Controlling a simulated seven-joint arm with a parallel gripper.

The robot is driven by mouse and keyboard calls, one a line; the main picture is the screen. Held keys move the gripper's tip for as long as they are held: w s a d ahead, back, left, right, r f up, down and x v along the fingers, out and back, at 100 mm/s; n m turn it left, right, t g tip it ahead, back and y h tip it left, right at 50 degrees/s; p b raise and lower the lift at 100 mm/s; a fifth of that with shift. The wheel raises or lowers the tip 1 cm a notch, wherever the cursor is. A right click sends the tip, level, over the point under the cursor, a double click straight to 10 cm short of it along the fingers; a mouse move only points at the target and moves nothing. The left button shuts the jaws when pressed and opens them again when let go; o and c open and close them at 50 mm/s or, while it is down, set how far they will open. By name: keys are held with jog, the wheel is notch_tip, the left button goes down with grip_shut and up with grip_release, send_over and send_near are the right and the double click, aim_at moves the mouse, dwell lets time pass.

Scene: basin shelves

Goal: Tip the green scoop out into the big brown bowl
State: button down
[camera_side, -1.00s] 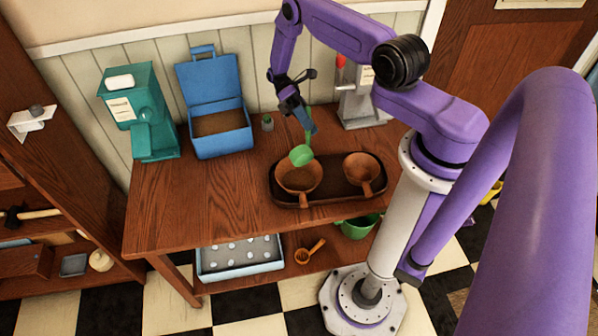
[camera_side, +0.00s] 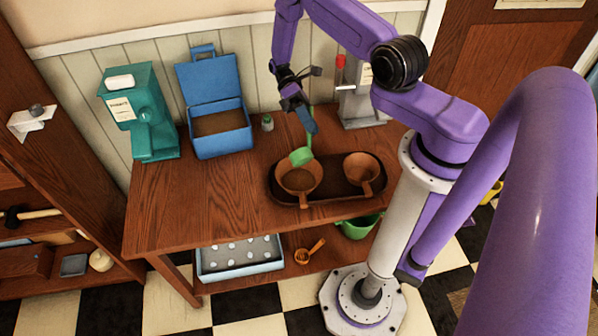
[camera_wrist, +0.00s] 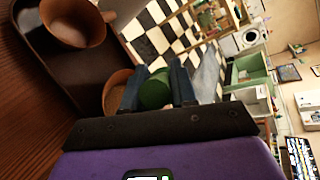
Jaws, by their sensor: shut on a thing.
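The green scoop (camera_side: 302,156) is in my gripper (camera_side: 308,120), its handle rising between the fingers and its cup tilted over the big brown bowl (camera_side: 283,184). In the wrist view the green scoop (camera_wrist: 155,92) shows between the two dark fingers of my gripper (camera_wrist: 156,82). The big bowl is on the left of the dark tray (camera_side: 330,203), its handle toward the front. I cannot tell what is inside the scoop's cup, or whether anything is falling from it. A brown bowl (camera_wrist: 114,92) is partly hidden behind the fingers in the wrist view.
A smaller brown bowl (camera_side: 362,172) is on the right of the tray. A blue open box (camera_side: 215,120), a teal dispenser (camera_side: 145,120) and a grey dispenser (camera_side: 362,105) stand along the wall. The table's left front (camera_side: 190,210) is clear.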

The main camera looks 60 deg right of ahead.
aim_at(303, 156)
jog(key=shift+s+a+t, duration=0.15)
jog(key=shift+s+t, duration=0.1)
jog(key=shift+t, duration=0.15)
jog(key=shift+s+r+h, duration=0.1)
jog(key=shift+r+h, duration=0.05)
jog(key=shift+h, duration=0.15)
jog(key=shift+s+a+r+t+h, duration=0.15)
jog(key=shift+s+a+t+h, duration=0.3)
jog(key=shift+t, duration=0.35)
jog(key=s+a+t+h, duration=0.1)
jog(key=t, duration=0.1)
jog(key=s+t+h, duration=0.1)
jog(key=s+t, duration=0.1)
jog(key=s+a+f+t+h, duration=0.1)
jog(key=t, duration=0.1)
jog(key=shift+s+a, duration=0.3)
jog(key=shift+s, duration=0.1)
jog(key=shift+s+a+f+t+h, duration=0.2)
jog(key=shift+s+t+h, duration=0.1)
jog(key=shift+t+h, duration=0.1)
jog(key=shift+s+a+f+t+h, duration=0.1)
jog(key=shift+s+f+t+h, duration=0.05)
jog(key=shift+s+t+h, duration=0.2)
jog(key=shift+a+f+t, duration=0.15)
jog(key=shift+a+t, duration=0.05)
jog(key=shift+t, duration=0.05)
dwell(0.3)
jog(key=shift+s+f+t, duration=0.15)
jog(key=shift+s+t, duration=0.15)
